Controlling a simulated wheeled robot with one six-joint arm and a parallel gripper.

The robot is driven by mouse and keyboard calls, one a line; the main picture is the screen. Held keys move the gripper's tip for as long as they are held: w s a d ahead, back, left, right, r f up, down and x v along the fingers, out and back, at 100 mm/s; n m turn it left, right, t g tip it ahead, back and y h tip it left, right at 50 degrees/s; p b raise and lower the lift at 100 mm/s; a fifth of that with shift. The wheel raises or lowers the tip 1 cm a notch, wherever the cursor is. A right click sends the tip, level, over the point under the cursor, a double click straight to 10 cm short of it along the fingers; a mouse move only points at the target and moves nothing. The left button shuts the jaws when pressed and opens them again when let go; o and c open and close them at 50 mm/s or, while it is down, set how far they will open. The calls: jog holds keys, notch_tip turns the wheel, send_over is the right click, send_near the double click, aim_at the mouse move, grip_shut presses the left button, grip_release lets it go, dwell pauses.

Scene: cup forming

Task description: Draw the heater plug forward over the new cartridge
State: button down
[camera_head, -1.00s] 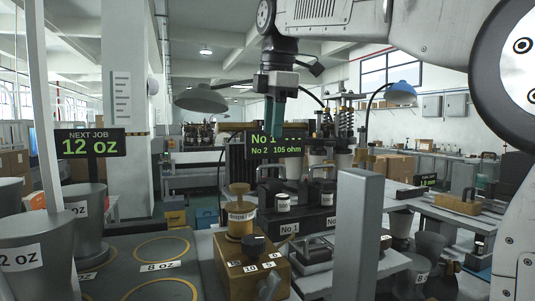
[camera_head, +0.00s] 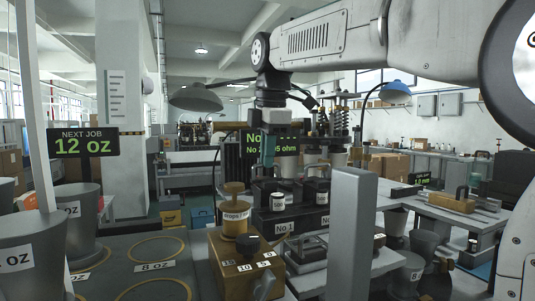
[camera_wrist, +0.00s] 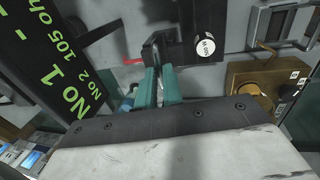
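Two black handled units stand on a dark block marked No 1 and No 2. The left unit, which may be the heater plug (camera_head: 262,194), has a white-labelled cartridge (camera_head: 278,202) at its front right. My gripper (camera_head: 268,163) points down just above the left unit's handle. In the wrist view my teal fingers (camera_wrist: 158,72) are apart with a narrow gap. The black handle (camera_wrist: 154,46) lies at their tips. I see no clear grip on it.
A grey upright post (camera_head: 349,235) stands at right. The green-lettered sign (camera_head: 285,145) is close behind my gripper. Grey cups (camera_head: 84,220) stand far left.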

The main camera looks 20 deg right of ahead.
jog(key=shift+s, duration=2.15)
jog(key=c, duration=1.5)
grip_release()
jog(key=shift+s+r, duration=0.25)
jog(key=shift+r, duration=1.05)
jog(key=shift+s+r, duration=0.25)
jog(key=shift+r, duration=1)
jog(key=shift+s+r, duration=0.25)
jog(key=shift+r, duration=1.05)
